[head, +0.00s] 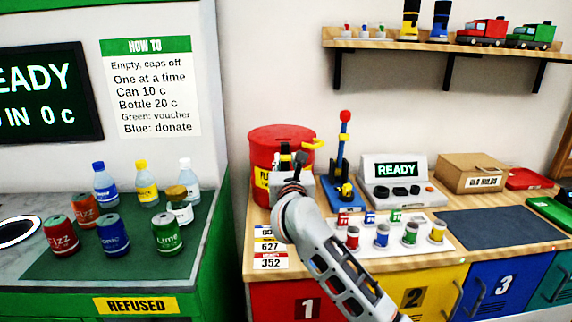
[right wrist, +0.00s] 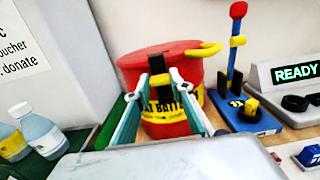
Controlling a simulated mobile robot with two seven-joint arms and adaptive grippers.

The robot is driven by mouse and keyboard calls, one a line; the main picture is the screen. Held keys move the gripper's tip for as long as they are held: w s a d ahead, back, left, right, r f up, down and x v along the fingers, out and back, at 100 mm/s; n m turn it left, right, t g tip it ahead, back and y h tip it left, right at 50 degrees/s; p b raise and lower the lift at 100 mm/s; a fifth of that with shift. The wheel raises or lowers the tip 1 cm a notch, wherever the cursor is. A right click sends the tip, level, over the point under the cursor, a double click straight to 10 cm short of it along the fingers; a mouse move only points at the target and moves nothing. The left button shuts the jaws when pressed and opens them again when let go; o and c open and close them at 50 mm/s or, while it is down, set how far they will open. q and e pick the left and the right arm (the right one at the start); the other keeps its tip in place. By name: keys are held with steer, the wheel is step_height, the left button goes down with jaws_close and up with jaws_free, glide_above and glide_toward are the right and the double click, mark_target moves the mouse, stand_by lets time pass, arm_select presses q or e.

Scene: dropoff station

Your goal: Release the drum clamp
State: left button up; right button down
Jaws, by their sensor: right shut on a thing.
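A red drum (head: 268,140) with a red lid and a yellow label stands at the left end of the wooden counter. It also shows in the right wrist view (right wrist: 130,72). A yellow handle (head: 314,143) sticks out at the right of its lid; it also shows in the wrist view (right wrist: 204,50). A black clamp (right wrist: 157,64) sits at the front of the lid rim. My right gripper (right wrist: 159,80) is at the drum's front, its fingers closed in on the black clamp from both sides. The gripper hides part of the label. My left gripper is out of view.
Right of the drum, a blue-based press (head: 343,190) with a red-topped lever stands close by. Further right are a grey READY console (head: 395,168) and a cardboard box (head: 472,172). Small coloured cans stand on a white board (head: 400,238) in front. A dark mat (head: 500,228) is clear.

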steer(key=f+t+b, duration=0.1)
steer(key=b, duration=0.2)
steer(key=f+t+b, duration=0.1)
steer(key=b, duration=0.2)
steer(key=shift+s+t+b, duration=0.3)
steer(key=shift+s, duration=0.05)
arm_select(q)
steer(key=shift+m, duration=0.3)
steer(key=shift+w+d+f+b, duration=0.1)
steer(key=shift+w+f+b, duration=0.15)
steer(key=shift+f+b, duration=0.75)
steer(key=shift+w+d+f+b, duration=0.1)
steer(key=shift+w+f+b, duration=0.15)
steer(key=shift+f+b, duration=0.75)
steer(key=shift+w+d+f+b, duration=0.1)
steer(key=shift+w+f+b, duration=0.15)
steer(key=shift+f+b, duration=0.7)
arm_select(e)
steer(key=shift+s+r+t, duration=0.1)
steer(key=shift+s+t, duration=0.15)
steer(key=shift+t, duration=0.45)
steer(key=shift+s+r+t, duration=0.1)
steer(key=shift+s+t, duration=0.1)
steer(key=shift+t, duration=0.5)
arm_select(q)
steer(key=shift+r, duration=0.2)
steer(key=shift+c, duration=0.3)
